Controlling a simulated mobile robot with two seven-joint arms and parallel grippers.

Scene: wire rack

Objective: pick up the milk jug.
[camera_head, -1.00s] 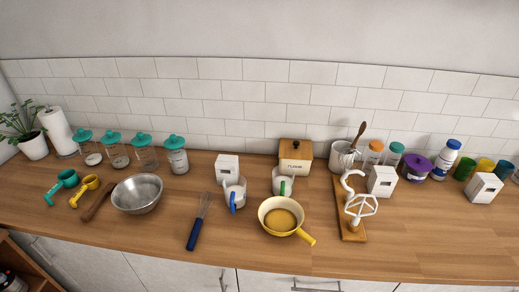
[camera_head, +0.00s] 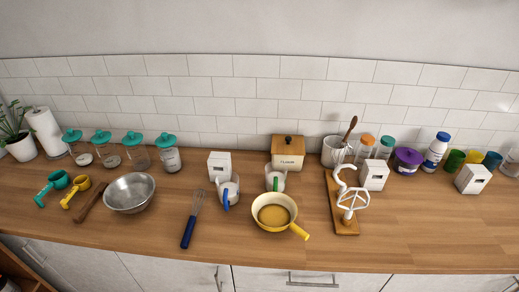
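No label marks any one thing as the milk jug. A white jug with a blue handle (camera_head: 232,188) stands on the counter left of centre. A similar white jug with a green handle (camera_head: 276,176) stands to its right, behind the yellow pan. A white bottle with a blue cap (camera_head: 434,153) stands at the back right. Neither of my grippers is in view.
White boxes (camera_head: 219,165) stand close by. The front right of the counter is clear.

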